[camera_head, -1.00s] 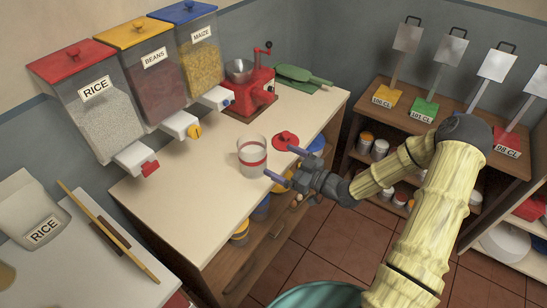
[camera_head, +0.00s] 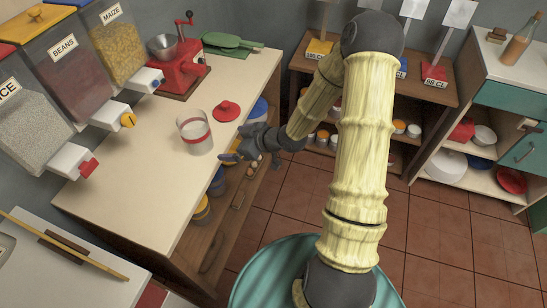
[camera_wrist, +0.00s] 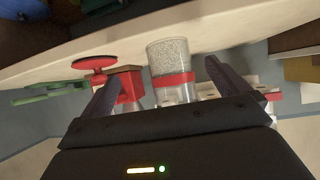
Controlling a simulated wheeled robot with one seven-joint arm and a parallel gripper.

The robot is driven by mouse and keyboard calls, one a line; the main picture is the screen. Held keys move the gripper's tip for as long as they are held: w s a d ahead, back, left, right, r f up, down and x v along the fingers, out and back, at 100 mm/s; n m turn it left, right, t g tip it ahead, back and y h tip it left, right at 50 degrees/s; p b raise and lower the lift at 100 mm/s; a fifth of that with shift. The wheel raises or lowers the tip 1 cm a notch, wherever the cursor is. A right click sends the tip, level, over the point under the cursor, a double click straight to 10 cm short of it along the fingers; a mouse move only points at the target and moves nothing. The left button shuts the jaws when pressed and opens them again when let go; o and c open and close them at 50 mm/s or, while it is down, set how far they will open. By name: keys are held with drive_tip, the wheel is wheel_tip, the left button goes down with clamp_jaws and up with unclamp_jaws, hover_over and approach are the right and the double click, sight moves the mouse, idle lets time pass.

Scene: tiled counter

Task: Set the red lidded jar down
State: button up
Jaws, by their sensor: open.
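The jar (camera_head: 195,134) is clear glass with a red band and pale grains inside. It stands upright on the counter (camera_head: 150,165), near the front edge. Its red lid (camera_head: 227,110) lies apart on the counter, just behind and right of the jar. My gripper (camera_head: 236,146) is open and empty at the counter's front edge, to the right of the jar. In the wrist view, which is upside down, the jar (camera_wrist: 171,62) shows between the two spread fingers (camera_wrist: 160,80), beyond their tips. The lid (camera_wrist: 95,63) shows there to the left.
Dispensers for rice, beans (camera_head: 68,62) and maize (camera_head: 118,45) line the wall. Scoop shelves (camera_head: 430,85) stand beyond my arm. Tiled floor (camera_head: 440,220) is open at right.

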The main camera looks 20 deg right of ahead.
drive_tip(key=s+d+r+m+g+h, duration=0.2)
drive_tip(key=s+d+r+m+h, duration=0.1)
drive_tip(key=s, duration=0.6)
drive_tip(key=s+d+r+m+g+h, duration=0.3)
drive_tip(key=s+d+r+m+h, duration=0.1)
drive_tip(key=s, duration=0.5)
wheel_tip(320, 180, up, 4)
drive_tip(key=shift+s+f+m+h, duration=0.15)
drive_tip(key=shift+s+m+h, duration=0.15)
drive_tip(key=shift+m+h, duration=0.7)
